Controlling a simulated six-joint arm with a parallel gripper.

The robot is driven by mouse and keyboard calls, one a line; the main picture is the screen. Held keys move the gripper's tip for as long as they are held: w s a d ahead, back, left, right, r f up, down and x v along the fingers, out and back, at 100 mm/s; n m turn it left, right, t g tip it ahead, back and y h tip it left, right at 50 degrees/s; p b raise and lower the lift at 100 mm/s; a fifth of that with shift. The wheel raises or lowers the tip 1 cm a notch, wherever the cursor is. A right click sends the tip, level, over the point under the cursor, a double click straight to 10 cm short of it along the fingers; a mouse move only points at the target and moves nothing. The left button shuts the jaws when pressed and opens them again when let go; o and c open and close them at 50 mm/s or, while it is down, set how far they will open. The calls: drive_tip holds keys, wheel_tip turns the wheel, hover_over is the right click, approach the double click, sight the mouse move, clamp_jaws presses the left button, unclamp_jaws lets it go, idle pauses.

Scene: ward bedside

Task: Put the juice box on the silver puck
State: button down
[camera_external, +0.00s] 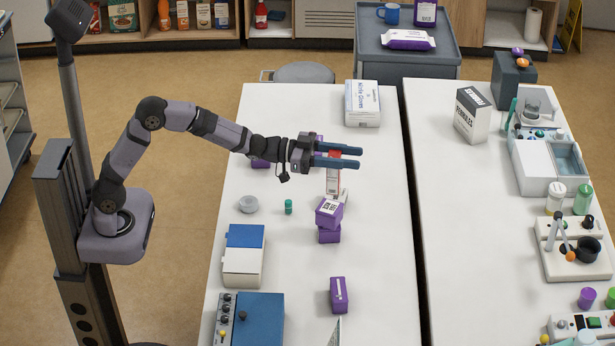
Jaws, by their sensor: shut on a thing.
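A slim red-and-white box, which looks like the juice box (333,181), is upright below my gripper's fingers. My gripper (345,156) is stretched out level over the white table, its two blue fingers shut on the box's upper part. The fingers hide the box's top. I cannot tell whether its bottom touches the table or a small pale thing just below it. The silver puck (248,204), a low grey disc, lies on the table to the left of the box, nearer the arm's base. Nothing is on it.
Stacked purple boxes (329,216) stand just in front of the held box. A small green cylinder (288,207) stands right of the puck. A blue-and-white box (244,258) lies in front of the puck. A glove box (362,103) stands at the back.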

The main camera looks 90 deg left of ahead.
drive_tip(key=s+a+h+p, duration=0.2)
drive_tip(key=s+a+p, duration=0.4)
drive_tip(key=s+a, duration=0.55)
drive_tip(key=s+r+m+g+h+p, duration=0.1)
drive_tip(key=s+m+h+p, duration=0.15)
drive_tip(key=s+p, duration=0.75)
drive_tip(key=s+f+b, duration=0.3)
drive_tip(key=f+b, duration=0.1)
drive_tip(key=f, duration=0.7)
drive_tip(key=shift+s, duration=0.35)
drive_tip(key=shift+d+f+y, duration=0.1)
drive_tip(key=shift+f+y, duration=0.1)
drive_tip(key=shift+y, duration=0.05)
drive_tip(key=shift+f+p, duration=0.35)
drive_tip(key=shift+f, duration=1.75)
